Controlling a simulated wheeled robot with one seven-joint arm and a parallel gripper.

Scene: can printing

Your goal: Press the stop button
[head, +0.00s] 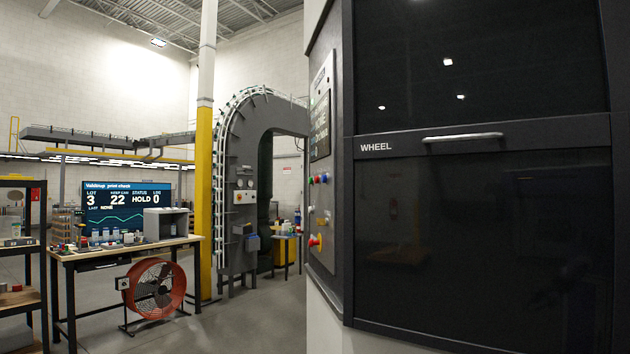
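A control panel (321,205) is on the angled side of the dark machine, seen at a steep slant. Lower down sits a larger red knob with yellow (315,241), which looks like an emergency stop. I cannot read any labels by these buttons, so I cannot tell which one is marked stop. A dark screen (320,127) is above them. My gripper is not in view.
The machine's dark front door, marked WHEEL (480,240), with a silver handle (462,137), fills the right. A workbench (125,253) with a monitor (127,207) and a red fan (155,287) stand at left. A yellow and white column (204,190) is behind. Floor between is clear.

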